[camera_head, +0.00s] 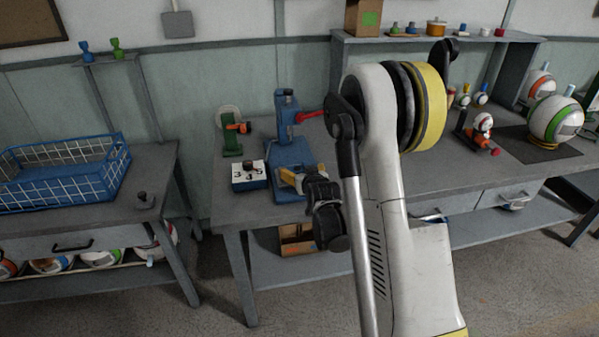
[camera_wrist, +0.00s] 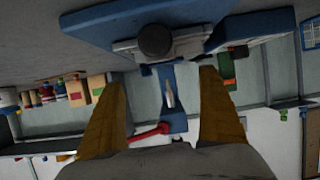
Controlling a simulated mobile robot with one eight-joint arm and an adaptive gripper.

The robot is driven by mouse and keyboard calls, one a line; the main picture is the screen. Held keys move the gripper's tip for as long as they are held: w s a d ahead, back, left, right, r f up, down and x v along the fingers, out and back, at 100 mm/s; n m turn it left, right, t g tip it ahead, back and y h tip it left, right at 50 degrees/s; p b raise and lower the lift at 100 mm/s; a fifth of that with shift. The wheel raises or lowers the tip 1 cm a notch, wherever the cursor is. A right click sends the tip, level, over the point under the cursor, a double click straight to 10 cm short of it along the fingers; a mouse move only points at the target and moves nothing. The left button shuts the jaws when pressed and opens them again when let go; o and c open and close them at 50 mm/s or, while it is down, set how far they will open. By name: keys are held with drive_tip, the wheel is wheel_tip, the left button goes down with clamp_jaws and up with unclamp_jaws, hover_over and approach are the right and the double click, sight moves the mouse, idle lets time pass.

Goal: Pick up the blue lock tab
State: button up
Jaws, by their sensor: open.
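A blue press (camera_head: 287,108) with a red lever (camera_head: 311,116) stands on the workbench. In the wrist view it appears upside down, with its blue base (camera_wrist: 95,24), a round black part (camera_wrist: 155,41) and the red lever (camera_wrist: 150,132). A small blue piece (camera_wrist: 146,70) shows just by the black part; I cannot tell for sure that it is the lock tab. My gripper (camera_wrist: 164,77) is open, its two yellow fingers apart and empty, facing the front of the press. In the head view my gripper (camera_head: 287,177) is at the press's front and hides part of its base.
A white block with numbers (camera_head: 249,175) and a green device (camera_head: 231,135) stand left of the press. A blue wire basket (camera_head: 64,172) is on the left table. Balls and a small stand (camera_head: 478,136) are on the right bench, beyond my arm.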

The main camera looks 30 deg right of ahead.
sight(297, 169)
drive_tip(key=b+x, duration=0.1)
drive_tip(key=x, duration=0.2)
drive_tip(key=b+x, duration=0.1)
drive_tip(key=x, duration=0.1)
drive_tip(key=shift+w+a+b, duration=0.25)
drive_tip(key=shift+b, duration=0.05)
drive_tip(key=shift+w+d, duration=0.1)
drive_tip(key=shift+w, duration=0.2)
drive_tip(key=c, duration=1)
